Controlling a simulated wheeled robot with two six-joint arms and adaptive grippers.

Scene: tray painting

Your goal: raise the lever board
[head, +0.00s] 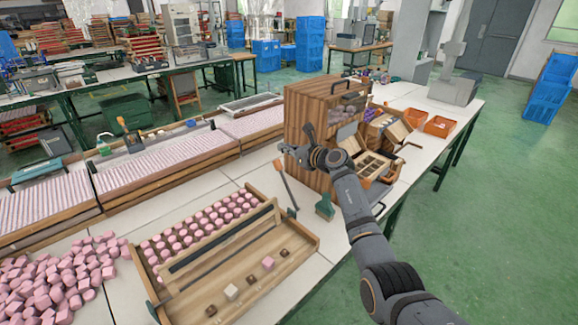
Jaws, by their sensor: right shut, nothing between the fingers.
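The wooden tray (305,243) lies on the white table and holds rows of pink blocks on its far side. A wooden board with a dark strip, the lever board (225,237), runs across it. A lever with an orange handle (284,180) stands steeply at the tray's right end. My right gripper (284,149) is shut and empty, just above the top of the lever handle. I cannot tell whether it touches the handle. My left gripper is out of view.
A small green brush (325,206) stands right of the lever. A wooden cabinet (305,115) and open boxes are close behind my right arm. Loose pink blocks (60,280) lie at the left. Several small pieces sit in the tray's near part.

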